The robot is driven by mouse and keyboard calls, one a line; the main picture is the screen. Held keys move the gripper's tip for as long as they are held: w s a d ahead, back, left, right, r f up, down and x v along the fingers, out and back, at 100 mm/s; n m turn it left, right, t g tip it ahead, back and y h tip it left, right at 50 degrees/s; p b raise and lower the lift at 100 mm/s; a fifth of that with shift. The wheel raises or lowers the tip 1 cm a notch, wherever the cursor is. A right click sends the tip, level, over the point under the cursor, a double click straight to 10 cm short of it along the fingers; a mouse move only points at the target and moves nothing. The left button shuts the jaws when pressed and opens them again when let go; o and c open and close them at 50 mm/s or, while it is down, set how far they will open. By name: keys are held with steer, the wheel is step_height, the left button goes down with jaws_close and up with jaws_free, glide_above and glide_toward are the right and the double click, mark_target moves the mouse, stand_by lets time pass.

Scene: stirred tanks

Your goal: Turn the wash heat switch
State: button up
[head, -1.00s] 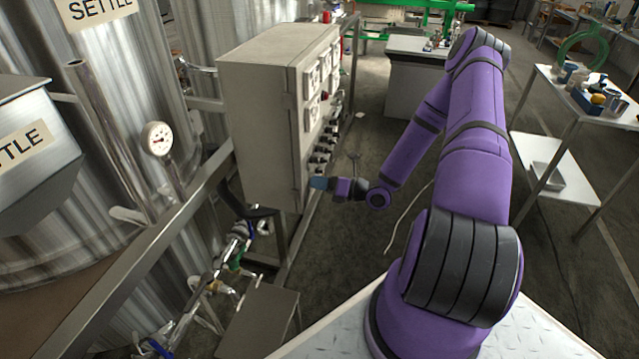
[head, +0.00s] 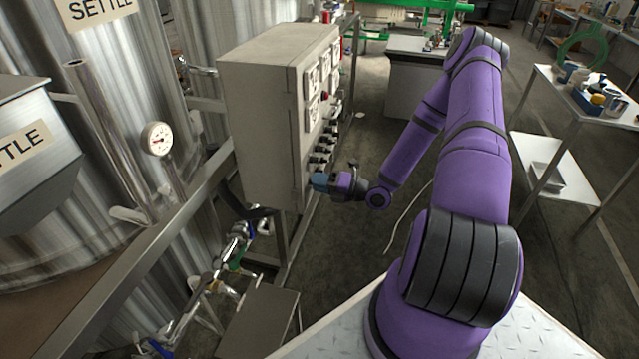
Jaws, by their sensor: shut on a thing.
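A grey control cabinet (head: 262,115) stands left of the middle, with square gauges (head: 313,82) and rows of dark switches (head: 324,147) on its right-facing panel. My gripper (head: 318,182) is at the lower part of this panel, beneath the visible rows of switches. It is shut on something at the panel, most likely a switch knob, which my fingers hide. The label of that switch cannot be read, so I cannot tell its position or whether it is the wash heat switch.
A steel rail (head: 150,235) and valves with pipes (head: 236,255) lie left of and below the cabinet. Settle tanks (head: 95,45) stand at the far left. A steel table (head: 545,95) stands at the right. The floor between is open, with a pale cable on it.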

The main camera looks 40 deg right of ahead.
steer(key=o, duration=0.9)
steer(key=v, duration=1.1)
steer(key=s+a+r+n+g+h, duration=0.1)
steer(key=a+r+n+g, duration=0.6)
steer(key=r+n, duration=0.5)
steer(key=s+a+r+n+g+h, duration=0.1)
steer(key=s+a+r+n+g, duration=0.1)
steer(key=a+r+n+g, duration=0.8)
steer(key=s+a+r+n+t+h, duration=0.1)
steer(key=s+r+n+t+h, duration=0.1)
steer(key=s+r+n, duration=0.3)
steer(key=s+a+r+n+t+h, duration=0.1)
steer(key=s+r+n+t+h, duration=0.2)
steer(key=r+n, duration=0.5)
steer(key=s+r+n+t+h, duration=0.3)
steer(key=s+r+n+h, duration=0.1)
steer(key=s+r+n, duration=0.3)
steer(key=shift+s+a+r, duration=0.1)
steer(key=shift+a+r, duration=0.3)
steer(key=shift+r, duration=0.1)
